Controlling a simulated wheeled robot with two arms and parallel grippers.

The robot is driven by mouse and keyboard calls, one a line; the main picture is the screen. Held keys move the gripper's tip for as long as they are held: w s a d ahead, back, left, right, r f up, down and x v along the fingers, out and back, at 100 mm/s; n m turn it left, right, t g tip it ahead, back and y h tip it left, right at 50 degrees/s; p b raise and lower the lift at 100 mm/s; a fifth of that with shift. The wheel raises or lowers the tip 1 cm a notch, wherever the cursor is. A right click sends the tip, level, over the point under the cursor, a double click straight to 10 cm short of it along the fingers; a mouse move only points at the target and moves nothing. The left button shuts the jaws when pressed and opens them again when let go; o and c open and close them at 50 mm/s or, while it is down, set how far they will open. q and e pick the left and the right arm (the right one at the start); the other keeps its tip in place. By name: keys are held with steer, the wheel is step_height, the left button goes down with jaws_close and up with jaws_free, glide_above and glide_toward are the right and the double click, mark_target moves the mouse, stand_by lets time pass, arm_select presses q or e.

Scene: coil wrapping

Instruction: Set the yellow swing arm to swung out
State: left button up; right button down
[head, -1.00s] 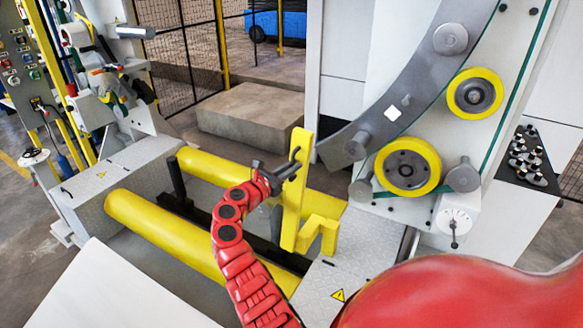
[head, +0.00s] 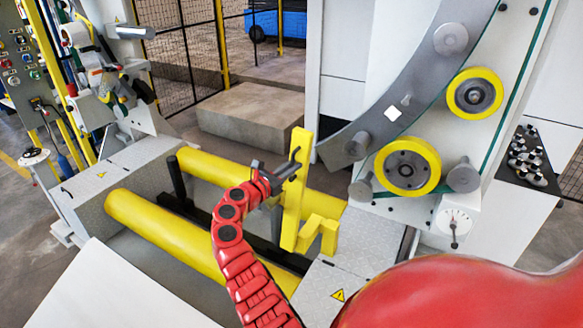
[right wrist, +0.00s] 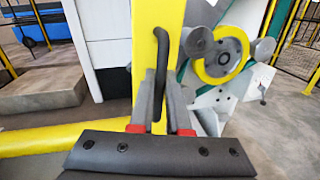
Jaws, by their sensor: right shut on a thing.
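The yellow swing arm (head: 293,205) stands upright in the middle of the head view, beside the machine's two yellow rollers, with a stepped yellow bracket at its foot. In the right wrist view the swing arm (right wrist: 156,22) fills the upper middle, with a dark bent handle (right wrist: 161,55) on its near face. My right gripper (head: 288,168) is at the upper part of the swing arm. In the right wrist view its fingers (right wrist: 160,105) are shut on the handle. The handle's lower end is partly hidden between the fingers. My left gripper is not in view.
Two yellow rollers (head: 165,240) lie left of the swing arm, low between grey plates. To the right stands the white machine with a grey curved ring (head: 385,105) and yellow wheels (head: 408,168). A concrete block (head: 252,118) and a mesh fence lie behind.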

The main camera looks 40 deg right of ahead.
steer(key=shift+s, duration=0.1)
steer(key=s+d+f+m, duration=0.2)
steer(key=s+f, duration=0.2)
steer(key=s, duration=0.4)
steer(key=s+d+f+m+y+p, duration=0.1)
steer(key=s+d+f+m, duration=0.1)
steer(key=s, duration=0.6)
steer(key=s+d+f+m+p, duration=0.1)
steer(key=s+d+f+m, duration=0.2)
steer(key=s+f, duration=0.4)
steer(key=shift+s+m+t+y, duration=0.3)
steer(key=shift+s+t, duration=0.1)
steer(key=shift+s, duration=0.5)
steer(key=shift+s+d+f, duration=0.1)
steer(key=c, duration=1.2)
jaws_free()
steer(key=shift+s, duration=0.1)
steer(key=shift+o, duration=0.2)
